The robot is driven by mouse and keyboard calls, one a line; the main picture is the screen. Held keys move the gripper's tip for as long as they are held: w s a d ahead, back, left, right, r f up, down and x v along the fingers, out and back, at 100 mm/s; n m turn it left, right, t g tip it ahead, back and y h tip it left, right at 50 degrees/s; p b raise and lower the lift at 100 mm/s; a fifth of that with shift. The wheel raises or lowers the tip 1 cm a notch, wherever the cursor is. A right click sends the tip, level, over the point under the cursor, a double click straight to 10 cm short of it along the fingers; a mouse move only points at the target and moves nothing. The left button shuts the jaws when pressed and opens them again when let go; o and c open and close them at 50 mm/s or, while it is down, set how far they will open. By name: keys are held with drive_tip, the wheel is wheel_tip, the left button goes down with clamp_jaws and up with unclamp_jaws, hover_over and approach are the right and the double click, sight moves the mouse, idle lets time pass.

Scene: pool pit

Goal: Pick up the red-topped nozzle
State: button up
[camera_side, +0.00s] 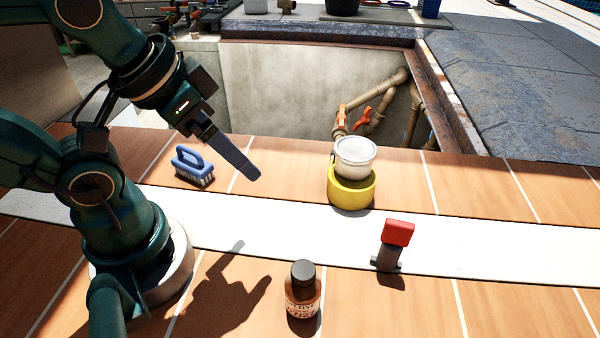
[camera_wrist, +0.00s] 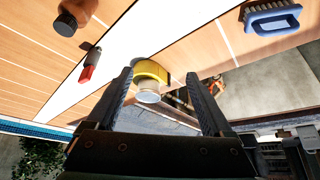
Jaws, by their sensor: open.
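The red-topped nozzle (camera_side: 397,236) stands on the white strip at the right of the side view, its red block above a grey body. In the wrist view the nozzle (camera_wrist: 90,64) shows at the left, outside the left finger. My gripper (camera_side: 254,174) is in the air at the left of the side view, well away from the nozzle. In the wrist view my gripper (camera_wrist: 165,82) has its two fingers wide apart with nothing held between them.
A white tub (camera_side: 355,152) sits on a yellow ring (camera_side: 352,192) behind the nozzle. A brown bottle (camera_side: 303,291) stands in front, left of the nozzle. A blue brush (camera_side: 194,166) lies near my arm. An open pit with pipes (camera_side: 370,100) lies behind the tiles.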

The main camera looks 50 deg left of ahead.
idle(0.3)
drive_tip(key=w+d+r+n, duration=0.1)
drive_tip(key=w+r+n, duration=0.4)
drive_tip(key=n+g, duration=0.3)
drive_tip(key=g, duration=0.1)
approach(400, 221)
drive_tip(key=w+a+f, duration=0.2)
drive_tip(key=a, duration=0.3)
drive_tip(key=shift+m+g, duration=0.4)
drive_tip(key=shift+g, duration=0.4)
drive_tip(key=d+f, duration=0.1)
drive_tip(key=f, duration=0.1)
drive_tip(key=d+f, duration=0.2)
drive_tip(key=f, duration=0.1)
drive_tip(key=d+f, duration=0.2)
drive_tip(key=f, duration=0.1)
drive_tip(key=shift+s+f, duration=0.2)
drive_tip(key=shift+s, duration=0.05)
drive_tip(key=shift+s+d+f, duration=0.1)
drive_tip(key=shift+f, duration=2.55)
